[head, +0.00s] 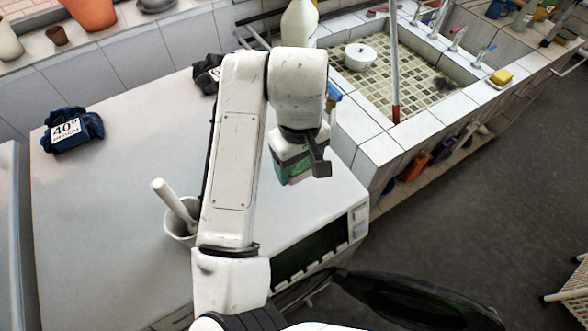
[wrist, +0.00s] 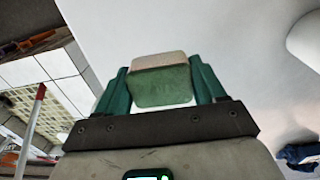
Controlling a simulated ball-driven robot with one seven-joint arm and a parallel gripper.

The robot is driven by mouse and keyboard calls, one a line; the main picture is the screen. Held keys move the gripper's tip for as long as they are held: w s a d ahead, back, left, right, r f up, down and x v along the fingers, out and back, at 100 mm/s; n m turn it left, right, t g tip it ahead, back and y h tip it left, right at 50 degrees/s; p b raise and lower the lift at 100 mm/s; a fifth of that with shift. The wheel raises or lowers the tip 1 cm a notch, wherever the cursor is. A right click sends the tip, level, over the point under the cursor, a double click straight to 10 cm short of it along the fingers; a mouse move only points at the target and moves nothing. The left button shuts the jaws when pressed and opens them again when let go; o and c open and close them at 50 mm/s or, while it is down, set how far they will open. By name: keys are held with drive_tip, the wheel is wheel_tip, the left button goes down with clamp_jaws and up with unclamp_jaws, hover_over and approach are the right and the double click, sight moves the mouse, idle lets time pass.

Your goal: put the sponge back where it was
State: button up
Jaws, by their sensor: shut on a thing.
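My gripper (head: 297,160) is shut on a sponge (wrist: 160,85), a block with a beige layer and a green layer. In the wrist view the sponge sits between the two teal fingers of my gripper (wrist: 161,76). In the head view the gripper and sponge are over the right part of the white top (head: 115,190), left of the tiled sink. Much of the sponge is hidden there by my wrist. A yellow sponge-like block (head: 501,77) lies on the right rim of the tiled sink (head: 366,148).
A white mortar with a pestle (head: 168,198) stands left of my arm. A dark blue cloth bundle (head: 72,130) lies at the far left. A red-and-white pole (head: 395,60) stands at the sink, with a white pot (head: 360,57) in the basin. A pale bottle (head: 299,25) stands behind my arm.

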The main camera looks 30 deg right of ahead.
sight(294, 173)
drive_tip(key=shift+w+f, duration=0.8)
drive_tip(key=shift+f, duration=0.1)
drive_tip(key=shift+w+f+p, duration=0.1)
drive_tip(key=shift+f+p, duration=0.8)
drive_tip(key=shift+f, duration=0.8)
drive_tip(key=shift+f, duration=0.15)
drive_tip(key=o, duration=1)
wheel_tip(294, 173, up, 12)
drive_tip(key=shift+r+b, duration=0.2)
drive_tip(key=shift+b, duration=0.5)
